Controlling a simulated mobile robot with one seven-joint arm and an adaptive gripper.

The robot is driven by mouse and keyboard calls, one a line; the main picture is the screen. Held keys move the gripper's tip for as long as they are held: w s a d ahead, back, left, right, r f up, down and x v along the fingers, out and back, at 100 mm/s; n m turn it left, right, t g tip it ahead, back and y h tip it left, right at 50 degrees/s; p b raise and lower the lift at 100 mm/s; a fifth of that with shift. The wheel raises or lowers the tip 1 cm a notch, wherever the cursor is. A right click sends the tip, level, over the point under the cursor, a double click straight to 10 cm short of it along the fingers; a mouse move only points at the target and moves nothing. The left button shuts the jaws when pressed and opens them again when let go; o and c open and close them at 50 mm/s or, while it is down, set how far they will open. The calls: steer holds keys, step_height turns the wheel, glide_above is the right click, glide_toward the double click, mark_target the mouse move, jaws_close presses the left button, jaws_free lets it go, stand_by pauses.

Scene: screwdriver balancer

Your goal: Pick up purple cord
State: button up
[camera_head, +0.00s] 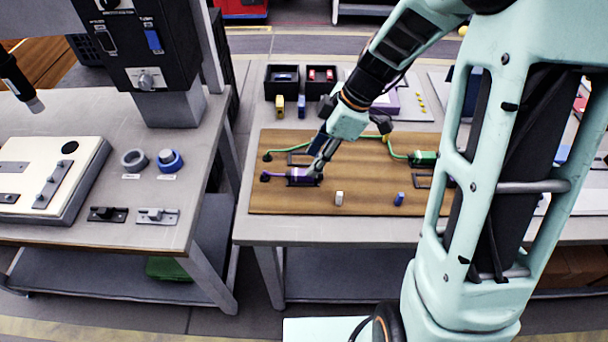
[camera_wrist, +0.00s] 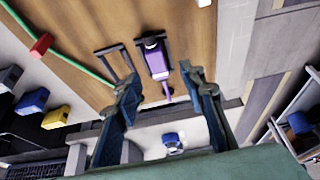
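The purple cord (camera_head: 279,176) lies at the left of the brown board (camera_head: 370,203), running from a black spot to a purple body in a black bracket. In the wrist view, the purple body (camera_wrist: 156,62) sits in its bracket, and a thin purple cord runs from it towards my gripper. My gripper (camera_wrist: 159,74) is open, with one finger on each side of the purple piece in that view. In the head view, my gripper (camera_head: 317,170) is low at the right end of the purple piece and partly covers it. I cannot tell whether the fingers touch it.
A green cord (camera_head: 283,149) with an empty-looking black bracket lies just behind. A green piece (camera_head: 424,158) sits farther right. A white block (camera_head: 339,198) and a blue block (camera_head: 399,199) stand on the board's front part. Black bins (camera_head: 282,83) stand behind the board.

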mark_target(304, 172)
steer(key=shift+w+x, duration=0.2)
steer(key=shift+x, duration=2.55)
steer(key=shift+c, duration=0.4)
jaws_close()
